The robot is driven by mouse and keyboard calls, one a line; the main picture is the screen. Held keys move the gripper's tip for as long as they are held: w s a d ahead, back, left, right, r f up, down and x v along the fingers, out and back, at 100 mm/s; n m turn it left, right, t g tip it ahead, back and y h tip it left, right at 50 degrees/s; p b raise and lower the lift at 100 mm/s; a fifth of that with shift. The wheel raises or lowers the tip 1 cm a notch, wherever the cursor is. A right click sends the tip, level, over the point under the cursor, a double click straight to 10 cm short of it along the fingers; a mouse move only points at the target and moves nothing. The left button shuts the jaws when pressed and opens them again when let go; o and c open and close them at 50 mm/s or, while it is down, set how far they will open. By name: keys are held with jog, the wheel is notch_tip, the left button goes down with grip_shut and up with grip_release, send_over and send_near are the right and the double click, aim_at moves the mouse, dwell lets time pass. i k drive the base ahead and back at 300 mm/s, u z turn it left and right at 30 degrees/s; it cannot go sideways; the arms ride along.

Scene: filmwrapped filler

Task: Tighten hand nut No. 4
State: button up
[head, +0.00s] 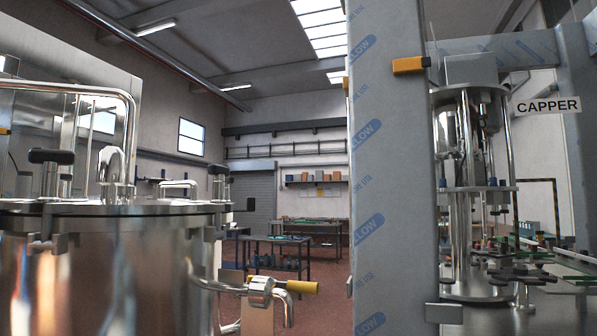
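A shiny steel tank (110,270) with a flanged lid fills the left side of the head view. A black-topped hand nut (50,157) stands upright on a steel stud at the near left of the lid rim. Another black hand nut (218,170) stands at the lid's right edge. A clamp lug shows under the rim below the near one. No numbers are readable, so I cannot tell which is No. 4, nor how tight either is. Other nuts may be hidden behind the lid fittings. My gripper is not in view.
A steel outlet pipe with a yellow handle (303,287) juts from the tank's right side. A film-wrapped column (390,200) stands right of centre, beside a machine signed CAPPER (547,106). Work tables (275,240) stand behind, with open red floor between tank and column.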

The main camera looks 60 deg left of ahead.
aim_at(219, 172)
jog(key=z, duration=0.15)
jog(key=i, duration=0.8)
jog(key=u, duration=2.3)
jog(key=i, duration=0.6)
jog(key=z, duration=0.15)
jog(key=k, duration=0.55)
jog(key=u, duration=0.2)
jog(key=i, duration=0.45)
